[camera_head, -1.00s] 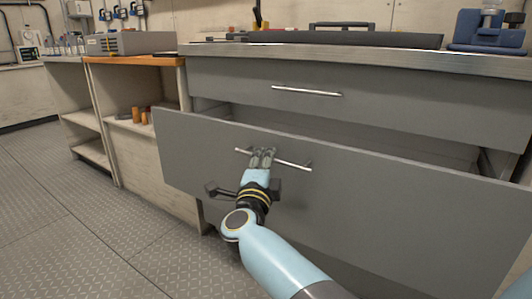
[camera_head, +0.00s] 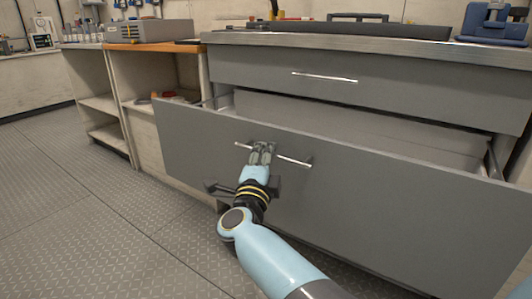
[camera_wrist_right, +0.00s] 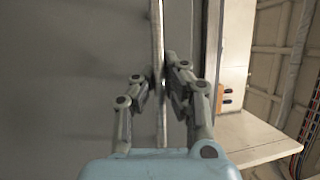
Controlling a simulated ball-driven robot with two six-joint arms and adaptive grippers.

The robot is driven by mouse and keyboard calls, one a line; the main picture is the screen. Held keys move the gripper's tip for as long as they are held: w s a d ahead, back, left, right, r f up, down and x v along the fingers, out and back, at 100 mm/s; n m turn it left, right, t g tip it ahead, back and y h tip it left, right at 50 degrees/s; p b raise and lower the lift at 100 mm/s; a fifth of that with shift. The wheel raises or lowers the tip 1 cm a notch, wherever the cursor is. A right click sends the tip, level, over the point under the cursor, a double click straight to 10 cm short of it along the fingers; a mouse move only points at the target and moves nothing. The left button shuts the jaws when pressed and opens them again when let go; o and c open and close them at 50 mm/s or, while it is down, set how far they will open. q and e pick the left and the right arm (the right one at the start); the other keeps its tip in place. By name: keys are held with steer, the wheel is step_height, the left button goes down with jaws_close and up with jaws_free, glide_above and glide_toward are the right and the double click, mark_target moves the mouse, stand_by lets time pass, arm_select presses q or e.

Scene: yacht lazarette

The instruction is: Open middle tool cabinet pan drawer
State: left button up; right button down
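The grey tool cabinet has a wide middle pan drawer (camera_head: 390,200) standing pulled out, with a dark gap behind its front panel. Its slim metal bar handle (camera_head: 293,161) runs across the panel. My right gripper (camera_head: 262,148) is at the left part of this handle. In the right wrist view the handle (camera_wrist_right: 157,40) passes between the two fingers of the gripper (camera_wrist_right: 160,92), which are closed in around it. The drawer's interior shows only as a strip behind the front. My left gripper is not in view.
A shut upper drawer (camera_head: 330,76) with its own handle sits above, under the worktop (camera_head: 300,40). Open wooden shelving (camera_head: 150,75) stands to the left. The tread-plate floor (camera_head: 80,210) at the left is clear.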

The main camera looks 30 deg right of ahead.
steer(key=c, duration=1.4)
jaws_free()
steer(key=shift+f, duration=0.1)
